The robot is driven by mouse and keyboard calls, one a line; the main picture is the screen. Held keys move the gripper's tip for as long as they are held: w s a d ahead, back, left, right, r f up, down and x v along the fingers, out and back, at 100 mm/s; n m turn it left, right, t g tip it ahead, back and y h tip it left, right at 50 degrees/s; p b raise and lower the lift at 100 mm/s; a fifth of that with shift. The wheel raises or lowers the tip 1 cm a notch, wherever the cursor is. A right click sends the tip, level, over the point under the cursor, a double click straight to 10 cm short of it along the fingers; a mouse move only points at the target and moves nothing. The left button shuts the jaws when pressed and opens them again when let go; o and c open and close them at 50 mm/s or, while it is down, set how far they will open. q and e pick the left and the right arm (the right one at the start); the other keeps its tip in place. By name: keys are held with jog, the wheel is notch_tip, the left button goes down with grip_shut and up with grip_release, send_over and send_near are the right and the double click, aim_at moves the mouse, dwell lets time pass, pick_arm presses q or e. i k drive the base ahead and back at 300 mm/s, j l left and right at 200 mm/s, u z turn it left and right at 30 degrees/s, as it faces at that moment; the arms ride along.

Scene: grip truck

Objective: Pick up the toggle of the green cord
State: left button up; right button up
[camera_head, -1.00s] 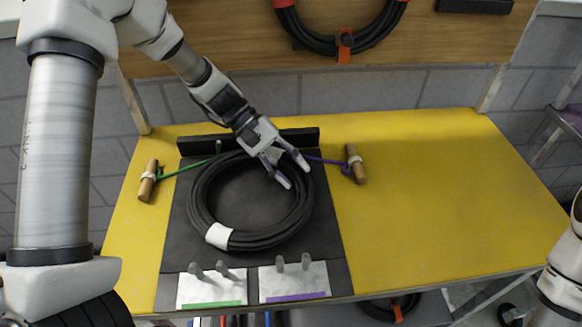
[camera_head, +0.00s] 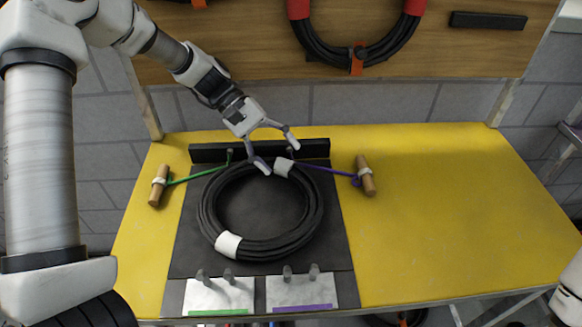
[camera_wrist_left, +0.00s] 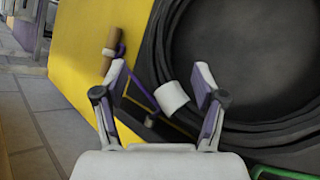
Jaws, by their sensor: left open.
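The green cord (camera_head: 200,176) runs left from a dark peg on the black back bar to its wooden toggle (camera_head: 158,185), which lies on the yellow table with a pale band around it. In the left wrist view only a bit of the green cord (camera_wrist_left: 285,172) shows at the lower right; its toggle is out of that view. My left gripper (camera_head: 278,158) is open and empty above the back edge of the black cable coil (camera_head: 212,215), right of the green toggle. Its fingers stand on either side of a white band (camera_wrist_left: 171,97) in the wrist view.
A purple cord (camera_head: 325,168) with its own wooden toggle (camera_head: 366,176) lies to the right. White plates with grey pegs, one striped green (camera_head: 218,297) and one purple (camera_head: 300,291), are at the front. The yellow table's right side (camera_head: 450,210) is clear.

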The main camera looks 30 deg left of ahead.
aim_at(159, 184)
jog(key=k+l, duration=1.05)
jog(key=k, duration=0.3)
